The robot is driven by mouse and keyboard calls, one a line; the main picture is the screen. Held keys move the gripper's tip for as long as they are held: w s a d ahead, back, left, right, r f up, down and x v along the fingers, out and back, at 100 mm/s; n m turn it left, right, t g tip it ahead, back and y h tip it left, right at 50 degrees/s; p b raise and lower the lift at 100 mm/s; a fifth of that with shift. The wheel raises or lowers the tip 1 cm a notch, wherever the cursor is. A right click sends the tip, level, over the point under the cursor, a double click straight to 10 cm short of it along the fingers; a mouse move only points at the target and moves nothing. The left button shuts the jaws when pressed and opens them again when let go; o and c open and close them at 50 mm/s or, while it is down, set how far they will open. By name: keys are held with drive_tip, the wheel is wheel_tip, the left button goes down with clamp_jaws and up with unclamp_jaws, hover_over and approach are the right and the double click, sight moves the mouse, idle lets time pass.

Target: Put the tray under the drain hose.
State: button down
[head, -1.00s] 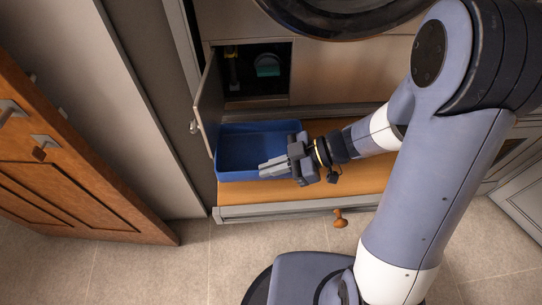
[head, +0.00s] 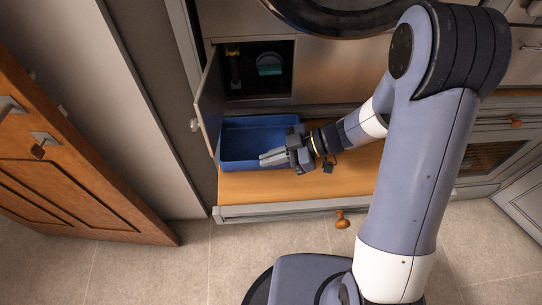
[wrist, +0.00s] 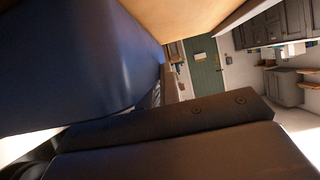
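The blue tray (head: 240,160) lies on the orange-brown drawer board below the open hatch in the head view. In the wrist view its blue wall (wrist: 80,60) fills the upper left. My gripper (head: 268,158) is at the tray's front right, with its fingers against or just over the front wall; exact contact is unclear. The fingers look closed together, with nothing visible between them, also in the wrist view (wrist: 180,138). A dark hose with a yellow part (head: 233,52) hangs at the left inside the hatch opening. The tray sits in front of and below it.
A teal round cap (head: 269,64) sits in the dark recess. The hatch door (head: 207,95) stands open left of the tray. The drawer board (head: 300,186) is bare in front of the tray. A wooden door (head: 70,170) stands at left.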

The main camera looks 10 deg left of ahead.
drive_tip(key=c, duration=1.6)
unclamp_jaws()
drive_tip(key=shift+r, duration=0.2)
drive_tip(key=p+v, duration=0.1)
drive_tip(key=v, duration=1.1)
drive_tip(key=shift+f+p, duration=0.1)
drive_tip(key=shift+p, duration=0.3)
